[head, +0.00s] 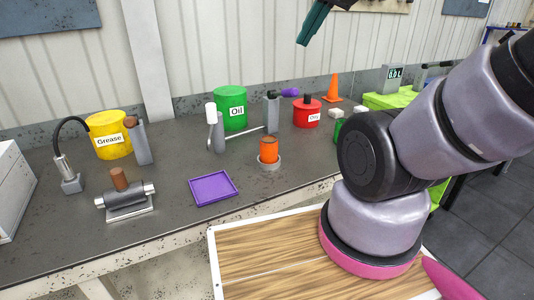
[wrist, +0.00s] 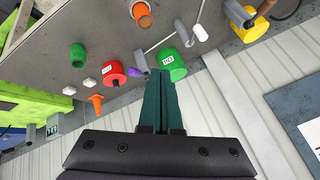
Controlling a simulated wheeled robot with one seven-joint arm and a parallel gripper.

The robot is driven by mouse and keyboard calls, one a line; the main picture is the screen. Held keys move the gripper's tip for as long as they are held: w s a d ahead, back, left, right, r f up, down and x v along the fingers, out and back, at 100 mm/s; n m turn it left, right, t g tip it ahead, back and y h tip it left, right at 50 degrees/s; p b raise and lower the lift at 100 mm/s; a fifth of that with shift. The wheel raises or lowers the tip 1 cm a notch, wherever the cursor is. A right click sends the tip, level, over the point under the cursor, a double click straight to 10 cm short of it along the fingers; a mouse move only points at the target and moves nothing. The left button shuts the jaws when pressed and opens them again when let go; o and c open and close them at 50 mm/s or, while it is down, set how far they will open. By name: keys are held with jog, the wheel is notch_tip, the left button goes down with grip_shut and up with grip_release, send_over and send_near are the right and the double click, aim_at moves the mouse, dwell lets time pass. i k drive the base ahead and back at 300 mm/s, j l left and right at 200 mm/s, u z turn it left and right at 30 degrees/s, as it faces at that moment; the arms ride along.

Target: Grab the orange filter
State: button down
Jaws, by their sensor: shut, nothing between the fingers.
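My gripper (head: 304,40) is high above the back of the bench, well apart from the filter. In the wrist view my gripper's teal fingers (wrist: 163,74) are together with nothing between them.
A purple tray (head: 214,189) lies left of the filter. Behind stand a green oil drum (head: 231,108), a red can (head: 307,114) and a grey stand (head: 271,112) with a purple-handled tool. A yellow grease bucket (head: 108,136) stands at left.

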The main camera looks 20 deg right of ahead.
aim_at(269, 144)
jog(key=j+z, duration=0.35)
jog(key=k+j+z, duration=0.15)
jog(key=j+z, duration=0.2)
jog(key=k+j+z, duration=0.15)
jog(key=j+z, duration=0.15)
jog(key=k+j+z, duration=0.15)
jog(key=z, duration=0.2)
jog(key=j, duration=0.1)
